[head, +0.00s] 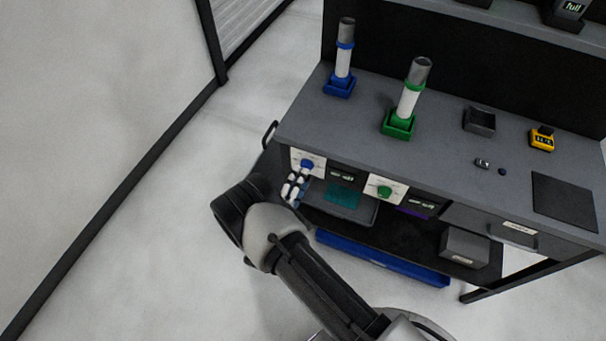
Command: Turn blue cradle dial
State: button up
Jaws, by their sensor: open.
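The blue dial (307,164) sits on a white panel on the front face of the workbench, at the left end. My gripper (297,184) is just below and left of the dial, with its fingers toward the panel. It is open, with nothing seen between its fingers. I cannot tell whether a finger touches the dial. The blue cradle (340,88) stands on the bench top at the back left and holds an upright white roll (343,62) with a grey top. A small dark display (342,176) is right of the dial.
A green dial (384,191) is further right on the bench front. The green cradle (398,124) holds another roll. A black tray (479,121), a yellow device (542,139) and a dark mat (564,201) lie on the right. A grey box (464,247) sits on the lower shelf. The floor at left is clear.

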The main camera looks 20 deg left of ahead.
aim_at(306, 166)
jog(key=w, duration=0.3)
jog(key=shift+w+d, duration=0.15)
jog(key=shift+w, duration=0.05)
jog(key=shift+c, duration=0.6)
jog(key=c, duration=1)
